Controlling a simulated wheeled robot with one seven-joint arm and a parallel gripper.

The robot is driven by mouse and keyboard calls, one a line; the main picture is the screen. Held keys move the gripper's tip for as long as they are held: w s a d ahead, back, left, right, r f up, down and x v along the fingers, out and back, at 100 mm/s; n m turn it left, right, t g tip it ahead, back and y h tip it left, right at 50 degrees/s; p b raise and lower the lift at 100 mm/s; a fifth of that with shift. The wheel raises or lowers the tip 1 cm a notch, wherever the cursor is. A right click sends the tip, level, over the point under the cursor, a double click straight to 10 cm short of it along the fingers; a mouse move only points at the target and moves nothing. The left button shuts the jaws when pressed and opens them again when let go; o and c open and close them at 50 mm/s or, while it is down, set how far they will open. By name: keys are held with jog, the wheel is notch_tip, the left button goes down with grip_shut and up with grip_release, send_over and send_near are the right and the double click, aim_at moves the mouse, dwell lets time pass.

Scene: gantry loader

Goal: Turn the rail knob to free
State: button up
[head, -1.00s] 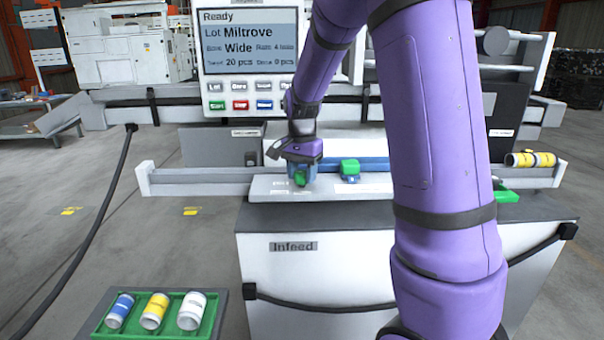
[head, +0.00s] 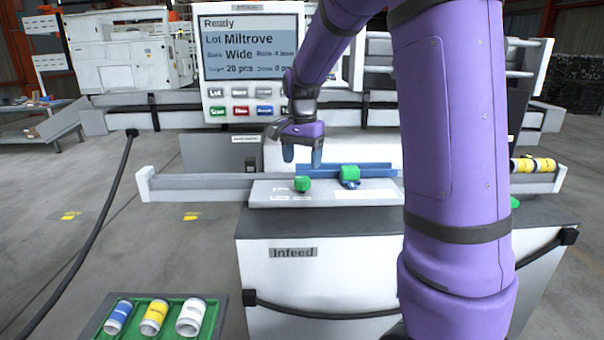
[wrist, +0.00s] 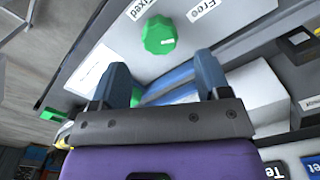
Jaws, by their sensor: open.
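The green rail knob (head: 302,184) stands on a light plate at the front of the infeed unit. It also shows in the wrist view (wrist: 158,36), near the labels "Fixed" (wrist: 140,8) and "Free" (wrist: 201,10). A small pale mark on the knob appears toward its right side in the wrist view; I cannot tell clearly which label it points at. My gripper (head: 302,157) is open and empty, above the knob and apart from it. In the wrist view, its two blue fingers (wrist: 163,66) stop short of the knob.
A blue rail (head: 376,169) with a second green knob or block (head: 349,172) lies right of the knob. A display panel (head: 252,62) reading "Ready" stands behind. A green tray (head: 140,334) with three cans is at lower left.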

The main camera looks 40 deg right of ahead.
aim_at(302, 178)
jog(key=shift+r, duration=2.5)
